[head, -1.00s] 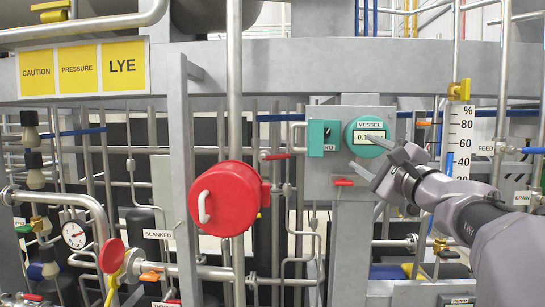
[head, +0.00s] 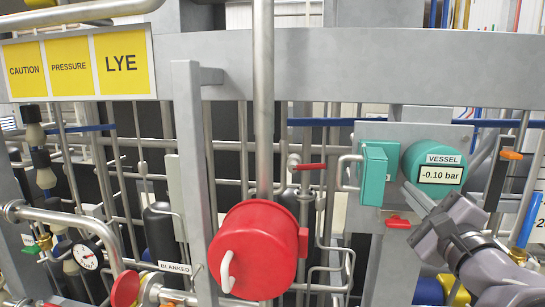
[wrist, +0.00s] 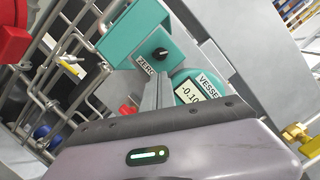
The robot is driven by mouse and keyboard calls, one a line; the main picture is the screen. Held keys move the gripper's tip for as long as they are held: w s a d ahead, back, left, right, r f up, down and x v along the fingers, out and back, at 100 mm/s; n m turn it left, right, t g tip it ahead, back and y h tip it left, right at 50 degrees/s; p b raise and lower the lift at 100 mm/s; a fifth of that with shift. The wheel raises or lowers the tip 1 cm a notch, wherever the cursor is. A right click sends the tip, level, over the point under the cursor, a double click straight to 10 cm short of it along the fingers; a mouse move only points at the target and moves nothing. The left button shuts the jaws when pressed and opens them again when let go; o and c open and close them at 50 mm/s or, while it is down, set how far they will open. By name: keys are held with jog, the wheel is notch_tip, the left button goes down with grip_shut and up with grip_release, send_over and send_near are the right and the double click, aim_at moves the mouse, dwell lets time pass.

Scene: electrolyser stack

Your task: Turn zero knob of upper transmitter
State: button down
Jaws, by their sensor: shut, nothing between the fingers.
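The upper transmitter, labelled VESSEL, has a round teal display (head: 440,165) reading -0.10 bar and a teal box (head: 375,175) to its left, both on a grey plate. The display also shows in the wrist view (wrist: 190,90), partly hidden. The black zero knob (wrist: 160,53) sits on the box face above the ZERO label in the wrist view; I cannot make it out in the head view. My gripper (head: 408,190) is shut and empty, just below and in front of the transmitter. In the wrist view its fingers (wrist: 157,76) point towards the knob, seemingly apart from it.
A large red round housing (head: 258,250) with a white handle stands left of the transmitter. A red lever (head: 397,222) sits just below the transmitter. Thin pipes and a red-handled valve (head: 308,166) run close to the box's left. A grey beam (head: 300,60) crosses above.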

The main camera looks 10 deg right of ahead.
jog(key=w+p, duration=0.1)
jog(key=w, duration=0.2)
jog(key=w+p, duration=0.1)
jog(key=w, duration=0.3)
jog(key=shift+w+d+r, duration=0.2)
jog(key=shift+w, duration=0.1)
jog(key=shift+w+r, duration=0.1)
jog(key=shift+w, duration=0.1)
jog(key=shift+s+r, duration=0.1)
jog(key=shift+r, duration=0.05)
